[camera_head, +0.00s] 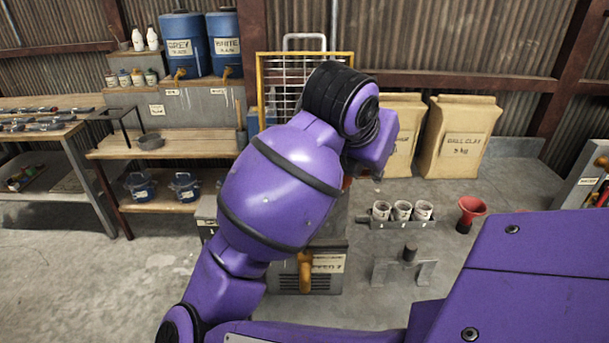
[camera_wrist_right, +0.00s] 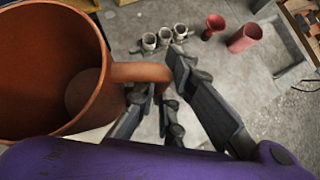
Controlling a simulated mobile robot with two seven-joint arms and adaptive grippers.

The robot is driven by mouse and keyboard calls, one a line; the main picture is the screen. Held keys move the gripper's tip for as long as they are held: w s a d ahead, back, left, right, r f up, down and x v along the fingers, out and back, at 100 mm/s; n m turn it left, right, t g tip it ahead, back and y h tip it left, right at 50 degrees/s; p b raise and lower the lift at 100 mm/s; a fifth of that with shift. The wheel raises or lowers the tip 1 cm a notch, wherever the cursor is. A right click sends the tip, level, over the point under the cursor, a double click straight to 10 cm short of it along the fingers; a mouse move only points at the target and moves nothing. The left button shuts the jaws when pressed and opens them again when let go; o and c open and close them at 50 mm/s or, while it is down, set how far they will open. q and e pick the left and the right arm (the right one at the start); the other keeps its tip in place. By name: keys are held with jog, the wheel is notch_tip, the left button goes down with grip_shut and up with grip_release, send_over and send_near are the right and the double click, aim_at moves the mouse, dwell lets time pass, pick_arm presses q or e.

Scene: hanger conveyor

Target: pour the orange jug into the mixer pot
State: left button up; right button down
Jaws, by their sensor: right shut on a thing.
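The orange jug (camera_wrist_right: 50,70) fills the left of the right wrist view, with its wide mouth facing the camera. Its inner wall shows, with a paler round patch inside; I cannot tell what it holds. My right gripper (camera_wrist_right: 157,92) is shut on the jug's handle (camera_wrist_right: 138,72). In the head view my purple arm covers this gripper and most of the jug. The mixer's grey base (camera_head: 322,262) with an orange lever shows below my arm, and a yellow-framed wire guard (camera_head: 262,85) shows behind it. The mixer pot is hidden. My left gripper is in neither view.
A rack of three white cups (camera_head: 402,212) and a red funnel (camera_head: 472,212) stand on the floor to the right. A small metal stand (camera_head: 405,270) is nearer. Clay bags (camera_head: 462,140) lean by the wall. Shelves with blue drums (camera_head: 185,45) stand at the left.

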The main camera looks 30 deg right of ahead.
jog(key=shift+r, duration=0.15)
jog(key=shift+r, duration=1.45)
